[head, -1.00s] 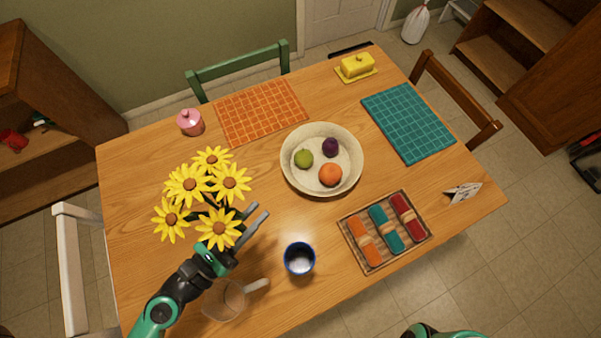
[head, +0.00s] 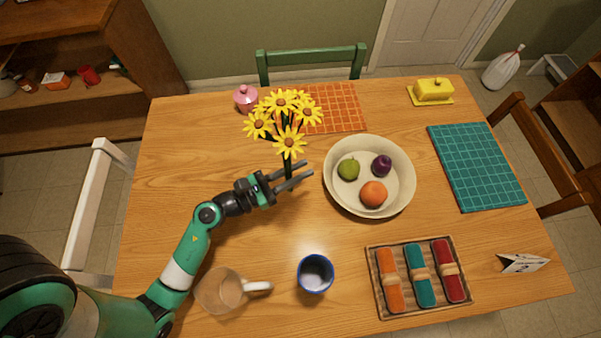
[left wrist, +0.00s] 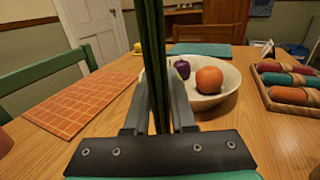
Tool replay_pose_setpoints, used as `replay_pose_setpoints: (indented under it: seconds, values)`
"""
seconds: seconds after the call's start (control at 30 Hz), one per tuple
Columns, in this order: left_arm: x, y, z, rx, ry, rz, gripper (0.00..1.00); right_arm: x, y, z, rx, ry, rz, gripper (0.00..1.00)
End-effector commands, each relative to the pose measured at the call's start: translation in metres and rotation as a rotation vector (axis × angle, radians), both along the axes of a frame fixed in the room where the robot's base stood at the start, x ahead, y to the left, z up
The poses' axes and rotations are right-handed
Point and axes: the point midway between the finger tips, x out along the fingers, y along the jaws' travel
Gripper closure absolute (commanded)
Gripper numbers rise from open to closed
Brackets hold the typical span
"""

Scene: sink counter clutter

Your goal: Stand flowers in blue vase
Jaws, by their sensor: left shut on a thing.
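The yellow flowers (head: 286,118) are a bunch with several blooms on dark green stems. My left gripper (head: 292,178) is shut on their stems and holds them roughly upright above the table, left of the fruit bowl. In the left wrist view the stems (left wrist: 155,65) stand between the fingers; the blooms are out of that view. The blue vase (head: 315,273), a round dark blue vessel with a pale inside, stands at the table's front, apart from the flowers and nearer to me. My right gripper is not in view.
A cream bowl (head: 409,180) with fruit stands right of my left gripper. A clear pitcher (head: 221,291) stands left of the vase, close to my left arm. A wicker tray (head: 373,282) with rolled napkins lies right of the vase. The left tabletop is mostly clear.

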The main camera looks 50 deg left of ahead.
Motion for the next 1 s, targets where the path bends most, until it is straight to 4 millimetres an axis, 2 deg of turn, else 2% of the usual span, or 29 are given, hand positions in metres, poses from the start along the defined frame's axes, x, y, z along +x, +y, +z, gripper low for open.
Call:
replay_pose_setpoints:
  seconds: [0.17,0.33,0.7,0.73,0.8,0.9,1.0]
  values:
    - [0.005,0.004,-0.010,0.001,0.000,0.001,1.00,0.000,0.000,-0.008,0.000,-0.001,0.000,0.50]
    - [0.006,0.005,-0.041,-0.001,0.000,0.000,1.00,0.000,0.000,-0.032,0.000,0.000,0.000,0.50]
    - [0.006,0.005,-0.043,0.000,0.000,0.000,1.00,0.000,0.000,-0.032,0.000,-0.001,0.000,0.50]
    - [0.006,0.005,-0.043,0.000,0.000,0.000,0.75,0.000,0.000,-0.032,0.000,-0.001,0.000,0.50]
    - [0.006,0.005,-0.042,0.000,0.000,0.000,0.62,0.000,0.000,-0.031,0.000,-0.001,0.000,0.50]
    - [0.006,0.005,-0.042,0.000,0.000,0.000,0.47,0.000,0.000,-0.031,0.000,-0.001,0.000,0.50]
    - [0.006,0.005,-0.042,0.000,0.000,0.000,0.47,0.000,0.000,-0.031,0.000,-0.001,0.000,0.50]
